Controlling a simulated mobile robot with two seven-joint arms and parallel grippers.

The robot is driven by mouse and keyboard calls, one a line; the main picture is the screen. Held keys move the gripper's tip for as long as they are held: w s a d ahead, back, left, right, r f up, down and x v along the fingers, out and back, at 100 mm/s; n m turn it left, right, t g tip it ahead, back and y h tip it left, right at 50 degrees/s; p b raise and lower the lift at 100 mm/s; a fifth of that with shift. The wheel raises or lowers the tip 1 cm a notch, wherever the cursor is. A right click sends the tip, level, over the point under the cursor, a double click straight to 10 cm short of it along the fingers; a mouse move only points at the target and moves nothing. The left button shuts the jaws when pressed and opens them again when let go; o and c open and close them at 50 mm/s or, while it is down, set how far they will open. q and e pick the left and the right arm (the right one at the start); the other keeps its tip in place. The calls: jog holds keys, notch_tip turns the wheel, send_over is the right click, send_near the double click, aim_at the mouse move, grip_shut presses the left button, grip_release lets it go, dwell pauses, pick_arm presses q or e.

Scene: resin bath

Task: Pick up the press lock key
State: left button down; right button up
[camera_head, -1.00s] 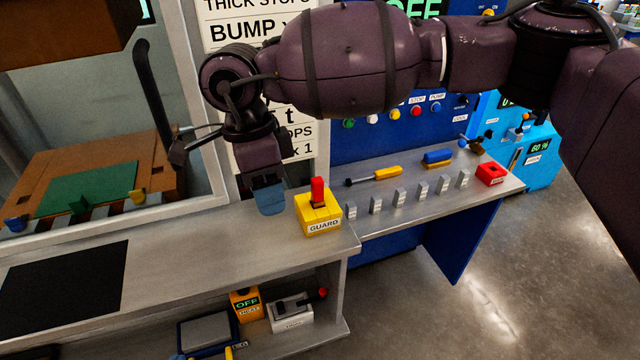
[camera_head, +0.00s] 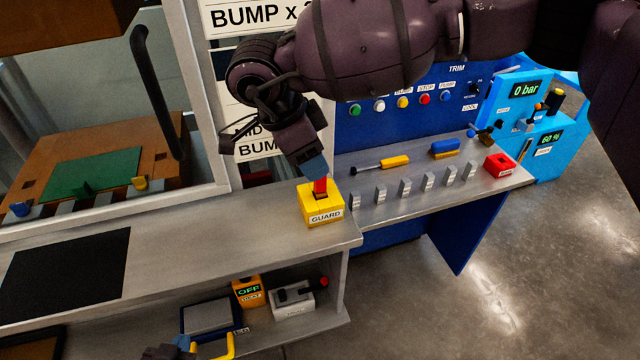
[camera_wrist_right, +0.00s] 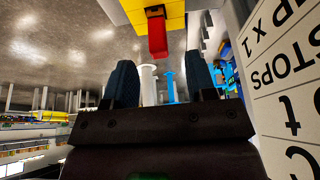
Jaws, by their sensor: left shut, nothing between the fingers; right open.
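The red key (camera_head: 320,186) stands upright in the yellow block labelled GUARD (camera_head: 322,210), at the right end of the grey counter. My right gripper (camera_head: 314,170) is just above it, pointing down and partly covering the key's top. In the right wrist view my right gripper (camera_wrist_right: 161,72) is open and empty. There the red key (camera_wrist_right: 157,38) lies ahead of the fingertips, roughly in line with the gap between them. My left gripper (camera_head: 186,344) barely shows at the bottom edge, low in front of the counter, and is shut on nothing.
A yellow-handled tool (camera_head: 394,162) and a blue-and-yellow block (camera_head: 444,149) lie there. An orange box (camera_head: 247,291) stands on the lower shelf.

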aim_at(320, 187)
jog(key=shift+p+x, duration=0.55)
jog(key=shift+x, duration=1.8)
jog(key=shift+s, duration=0.1)
jog(key=c, duration=0.9)
grip_shut()
jog(key=shift+r, duration=0.1)
